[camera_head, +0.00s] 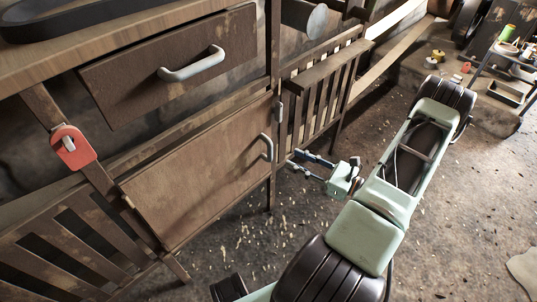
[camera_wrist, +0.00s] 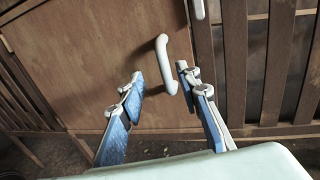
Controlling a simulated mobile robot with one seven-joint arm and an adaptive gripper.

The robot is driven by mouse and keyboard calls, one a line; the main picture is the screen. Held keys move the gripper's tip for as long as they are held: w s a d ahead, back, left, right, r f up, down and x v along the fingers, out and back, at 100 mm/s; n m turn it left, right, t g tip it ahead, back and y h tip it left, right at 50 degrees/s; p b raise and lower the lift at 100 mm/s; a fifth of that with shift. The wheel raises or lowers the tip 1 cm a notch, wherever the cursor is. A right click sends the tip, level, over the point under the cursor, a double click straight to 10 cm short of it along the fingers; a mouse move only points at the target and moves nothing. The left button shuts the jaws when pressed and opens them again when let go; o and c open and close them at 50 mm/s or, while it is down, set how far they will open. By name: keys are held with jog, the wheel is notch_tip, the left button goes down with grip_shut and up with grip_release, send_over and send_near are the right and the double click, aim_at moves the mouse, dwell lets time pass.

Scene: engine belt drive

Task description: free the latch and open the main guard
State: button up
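The main guard appears to be the brown hinged panel (camera_head: 195,175), shut flush in its frame below the drawer. It fills the left of the wrist view (camera_wrist: 85,60). Its pale curved handle (camera_head: 267,147) is at its right edge. A small grey piece, likely the latch (camera_head: 279,111), sits on the post above the handle; its lower end shows at the top of the wrist view (camera_wrist: 199,9). My gripper (camera_head: 294,158) is open and points at the handle. In the wrist view, the handle (camera_wrist: 164,58) lies between the blue-padded fingertips, with no clear contact.
A drawer (camera_head: 150,70) with a grey handle is above the panel. A red plate (camera_head: 73,148) with a grey knob is on the left post. Slatted panels (camera_head: 320,95) flank the frame. A cluttered low bench (camera_head: 480,110) stands at the far right. The floor is mostly open.

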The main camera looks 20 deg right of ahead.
aim_at(270, 146)
jog(key=b+x, duration=0.1)
jog(key=x, duration=0.9)
jog(key=shift+w+a+r+b, duration=0.1)
jog(key=shift+w+r+b, duration=0.05)
jog(key=shift+w+b, duration=0.25)
jog(key=shift+c, duration=0.6)
grip_shut()
